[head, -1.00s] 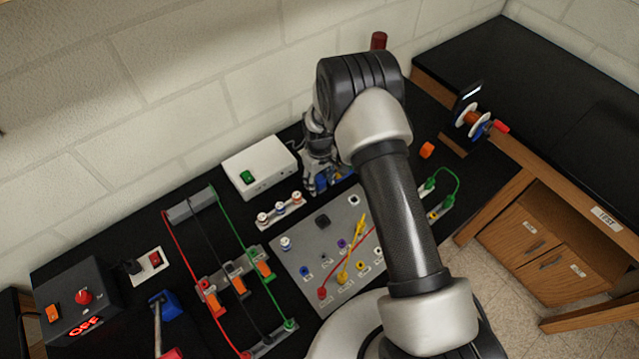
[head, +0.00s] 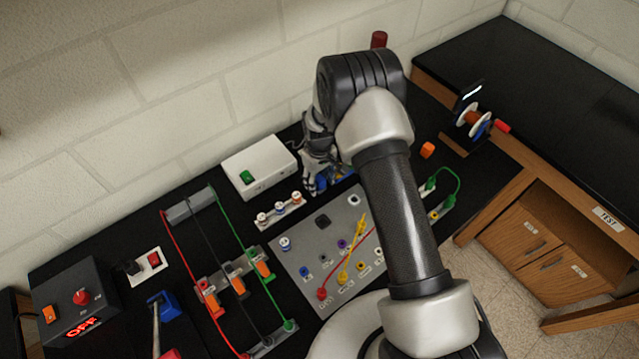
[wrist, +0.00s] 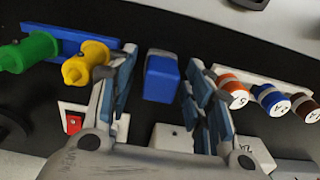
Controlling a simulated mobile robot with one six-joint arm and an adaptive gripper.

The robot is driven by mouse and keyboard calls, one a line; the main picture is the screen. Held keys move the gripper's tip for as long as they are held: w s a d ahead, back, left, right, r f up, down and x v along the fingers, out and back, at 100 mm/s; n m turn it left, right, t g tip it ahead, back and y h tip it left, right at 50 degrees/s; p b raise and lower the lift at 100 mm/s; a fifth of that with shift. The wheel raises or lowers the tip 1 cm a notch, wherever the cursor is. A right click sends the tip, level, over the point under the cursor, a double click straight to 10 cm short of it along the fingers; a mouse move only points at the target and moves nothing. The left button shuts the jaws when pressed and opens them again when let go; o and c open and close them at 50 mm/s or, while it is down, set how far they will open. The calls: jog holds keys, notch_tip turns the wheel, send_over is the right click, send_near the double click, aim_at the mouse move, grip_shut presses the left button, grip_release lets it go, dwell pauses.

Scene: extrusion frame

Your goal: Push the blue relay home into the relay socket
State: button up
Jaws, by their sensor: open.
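The blue relay (wrist: 162,78), a small blue block with a grey band near one end, shows in the wrist view between my open fingers. Dark gaps show on both sides of it, so it is not gripped. In the head view my gripper (head: 322,182) is low over the bench, just behind the grey panel, and my arm hides much of that area. A dark square (head: 322,221) on the grey panel (head: 300,262) may be the relay socket; I cannot tell for sure. It stands apart from my gripper.
A rack of labelled fuses (head: 281,208) stands close to my gripper; its caps also show in the wrist view (wrist: 270,97). Green (wrist: 28,52) and yellow (wrist: 85,62) plugs are on the other side. A white box (head: 258,165) stands behind; red and yellow leads cross the panel.

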aim_at(320, 179)
jog(key=shift+c, duration=0.6)
grip_shut()
jog(key=shift+r, duration=0.1)
dwell(0.3)
jog(key=shift+r+p, duration=1.45)
jog(key=shift+r, duration=1.45)
jog(key=shift+s, duration=0.1)
jog(key=s+r+p, duration=0.1)
jog(key=s+p, duration=0.3)
jog(key=s, duration=0.8)
jog(key=shift+d+r, duration=0.15)
jog(key=shift+r, duration=0.05)
